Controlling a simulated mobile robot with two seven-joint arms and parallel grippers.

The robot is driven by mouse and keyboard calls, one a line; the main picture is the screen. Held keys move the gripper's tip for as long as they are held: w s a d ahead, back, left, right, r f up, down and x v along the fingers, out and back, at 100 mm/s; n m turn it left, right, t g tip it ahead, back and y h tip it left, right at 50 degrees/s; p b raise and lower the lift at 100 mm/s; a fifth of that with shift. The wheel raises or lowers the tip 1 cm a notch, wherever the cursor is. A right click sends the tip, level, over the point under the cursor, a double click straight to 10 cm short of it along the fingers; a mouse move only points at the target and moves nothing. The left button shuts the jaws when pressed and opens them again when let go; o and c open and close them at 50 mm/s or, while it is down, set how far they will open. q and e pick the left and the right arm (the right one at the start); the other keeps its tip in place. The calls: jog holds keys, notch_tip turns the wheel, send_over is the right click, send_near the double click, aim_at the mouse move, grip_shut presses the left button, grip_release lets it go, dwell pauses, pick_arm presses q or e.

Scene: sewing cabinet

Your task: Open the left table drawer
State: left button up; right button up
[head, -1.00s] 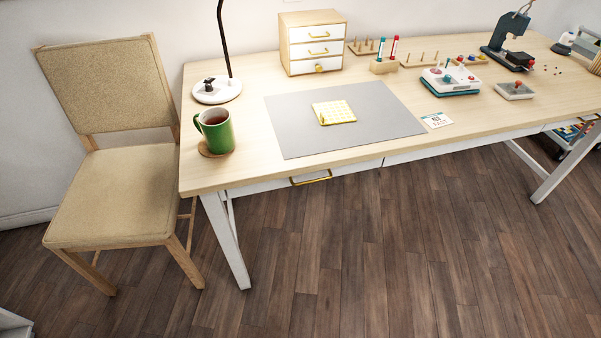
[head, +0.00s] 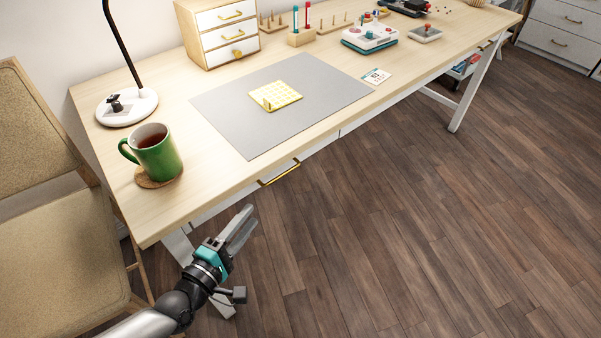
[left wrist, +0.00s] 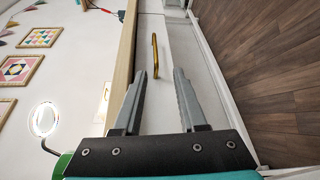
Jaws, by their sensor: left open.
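The left table drawer (head: 310,153) is a white front under the wooden tabletop, with a gold bar handle (head: 280,173). It looks shut. In the left wrist view the gold handle (left wrist: 154,57) stands ahead of the fingertips, roughly between them in the picture. My left gripper (head: 245,222) is in front of the table's near edge, below and to the left of the handle in the head view. Its fingers (left wrist: 148,75) are apart, empty, and not touching the handle. My right gripper does not show.
A green mug (head: 153,152) stands on a coaster near the table's front left corner. A chair (head: 60,235) is at the left. A grey mat (head: 300,85) lies on the tabletop (head: 215,180). The floor before the drawer is clear.

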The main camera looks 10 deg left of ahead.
aim_at(284, 173)
pick_arm(q)
jog(key=b+x, duration=0.1)
jog(key=x, duration=0.3)
jog(key=b+x, duration=0.1)
jog(key=x, duration=0.4)
jog(key=r+b+x, duration=0.1)
jog(key=x, duration=0.4)
jog(key=shift+w+d+b, duration=0.15)
jog(key=shift+d+b, duration=0.1)
jog(key=shift+b, duration=0.1)
jog(key=shift+w+d, duration=0.2)
jog(key=shift+w, duration=0.35)
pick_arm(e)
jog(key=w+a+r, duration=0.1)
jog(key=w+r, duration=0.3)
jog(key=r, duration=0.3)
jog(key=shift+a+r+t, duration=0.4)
pick_arm(q)
grip_shut()
